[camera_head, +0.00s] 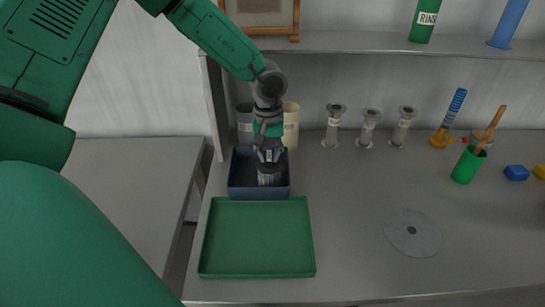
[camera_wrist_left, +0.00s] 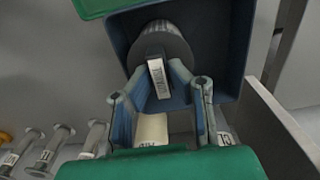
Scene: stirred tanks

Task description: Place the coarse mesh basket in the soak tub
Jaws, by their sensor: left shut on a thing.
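The mesh basket (camera_head: 269,176) is a dark grey cylinder with a labelled tab on top. It is inside the walls of the blue soak tub (camera_head: 240,191), near the middle; I cannot tell whether it touches the floor. My left gripper (camera_head: 268,156) comes down over the tub from above and is shut on the basket's tab. In the left wrist view, the fingertips (camera_wrist_left: 158,80) are closed on the labelled tab, with the basket (camera_wrist_left: 165,45) beyond it inside the tub (camera_wrist_left: 215,60). My right gripper is not in view.
An empty green tray (camera_head: 257,238) lies in front of the tub. A grey cup (camera_head: 244,122) and a cream cup (camera_head: 291,125) stand behind it. Several grey flanged stands, including one (camera_head: 334,127), are to the right. A grey disc (camera_head: 412,231) lies right of the tray, with clear counter between.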

